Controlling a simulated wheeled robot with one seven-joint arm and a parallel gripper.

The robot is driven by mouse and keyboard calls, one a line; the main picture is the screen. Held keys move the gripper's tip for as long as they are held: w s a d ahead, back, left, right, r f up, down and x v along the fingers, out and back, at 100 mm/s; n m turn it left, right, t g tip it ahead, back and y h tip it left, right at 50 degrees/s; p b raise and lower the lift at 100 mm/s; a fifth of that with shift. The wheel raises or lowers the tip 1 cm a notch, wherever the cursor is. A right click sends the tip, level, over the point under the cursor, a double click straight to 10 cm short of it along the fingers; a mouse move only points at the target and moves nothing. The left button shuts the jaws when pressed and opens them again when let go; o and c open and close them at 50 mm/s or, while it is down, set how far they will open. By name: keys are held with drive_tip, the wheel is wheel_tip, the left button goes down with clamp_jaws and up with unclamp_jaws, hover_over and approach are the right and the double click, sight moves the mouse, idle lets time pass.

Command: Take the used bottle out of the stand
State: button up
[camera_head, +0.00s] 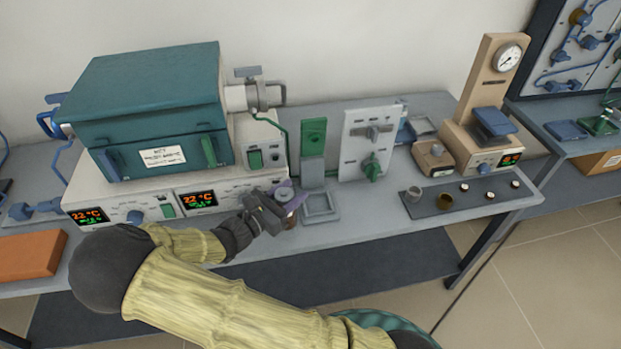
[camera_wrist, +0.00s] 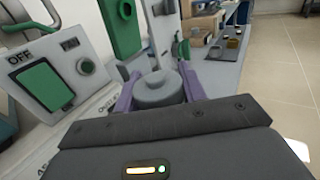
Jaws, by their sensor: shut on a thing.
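My gripper (camera_head: 286,198) is shut, its purple fingers on both sides of a grey, round-topped bottle. The bottle's grey top shows between the fingers in the wrist view (camera_wrist: 158,89). In the head view the fingers and hand cover most of it, and a small brownish piece (camera_head: 291,221) shows just below them; I cannot tell whether it belongs to the bottle. A stand with a green upper plate (camera_head: 313,133) and a square grey base tray (camera_head: 320,207) is just right of my gripper. Whether the bottle touches the stand or bench is hidden.
A teal furnace (camera_head: 150,110) on a white control unit (camera_head: 130,212) is close on the left. A white panel with a green valve (camera_head: 372,166) stands right of the stand. A dark mat (camera_head: 465,203) with small cups lies farther right. The bench front is clear between.

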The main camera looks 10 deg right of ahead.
sight(277, 203)
drive_tip(key=v, duration=0.6)
drive_tip(key=shift+a, duration=0.15)
drive_tip(key=shift+w, duration=0.1)
